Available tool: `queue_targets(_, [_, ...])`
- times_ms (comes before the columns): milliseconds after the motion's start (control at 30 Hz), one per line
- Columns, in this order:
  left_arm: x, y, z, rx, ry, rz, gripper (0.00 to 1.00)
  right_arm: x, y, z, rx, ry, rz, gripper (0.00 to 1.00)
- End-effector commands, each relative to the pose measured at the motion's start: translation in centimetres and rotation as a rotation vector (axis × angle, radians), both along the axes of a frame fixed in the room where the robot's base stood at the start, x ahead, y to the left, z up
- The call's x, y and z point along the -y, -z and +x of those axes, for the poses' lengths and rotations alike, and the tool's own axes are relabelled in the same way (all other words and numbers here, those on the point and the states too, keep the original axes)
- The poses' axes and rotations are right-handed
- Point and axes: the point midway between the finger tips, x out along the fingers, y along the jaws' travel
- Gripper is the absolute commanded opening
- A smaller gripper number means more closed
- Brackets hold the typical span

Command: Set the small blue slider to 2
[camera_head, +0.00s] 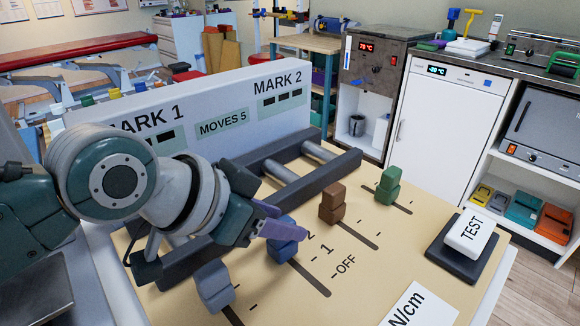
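The small blue slider (283,250) stands at the far end of its dark slot in the beige panel (375,275). It appears roughly level with the partly hidden "2" label (311,235), beyond "1" and "OFF"; its exact alignment is unclear. My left gripper (272,229) is at the slider, with a purple finger across its top. Whether it touches or grips the slider is unclear, as the finger gap is hidden. My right gripper is out of view.
A grey-blue slider (214,287) stands to the left, and brown (332,204) and green (388,185) sliders to the right. Dark rails (322,176) run behind. A white TEST button (470,235) sits at the right. The slot's near end is clear.

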Motion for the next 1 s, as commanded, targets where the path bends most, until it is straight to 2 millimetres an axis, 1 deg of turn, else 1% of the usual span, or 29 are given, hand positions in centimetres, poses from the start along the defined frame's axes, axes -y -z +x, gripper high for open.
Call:
queue_targets(33, [0.0,0.0,0.0,-0.001,0.001,-0.001,0.53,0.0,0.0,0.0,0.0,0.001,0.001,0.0])
queue_targets(67, [0.1,0.0,0.0,0.0,0.001,-0.001,0.57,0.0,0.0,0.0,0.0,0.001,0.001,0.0])
queue_targets(100, [0.1,0.0,0.0,0.0,0.001,-0.002,0.57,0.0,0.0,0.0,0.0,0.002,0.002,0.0])
queue_targets(300, [0.2,-0.1,-0.1,-0.001,0.003,-0.003,0.57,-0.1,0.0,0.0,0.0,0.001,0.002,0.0])
queue_targets(433, [-0.3,-0.7,-0.5,-0.001,0.002,-0.002,0.57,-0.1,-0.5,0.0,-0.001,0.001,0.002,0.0])
queue_targets(567, [-1.2,-2.3,-1.5,0.0,0.004,-0.002,0.57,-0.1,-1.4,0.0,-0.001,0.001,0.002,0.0])
queue_targets(800, [-3.5,-5.5,-3.7,0.001,0.004,-0.002,0.57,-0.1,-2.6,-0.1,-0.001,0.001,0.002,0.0])
queue_targets(1000, [-4.7,-6.9,-4.9,-0.001,0.002,-0.002,0.57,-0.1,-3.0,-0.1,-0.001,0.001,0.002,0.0])
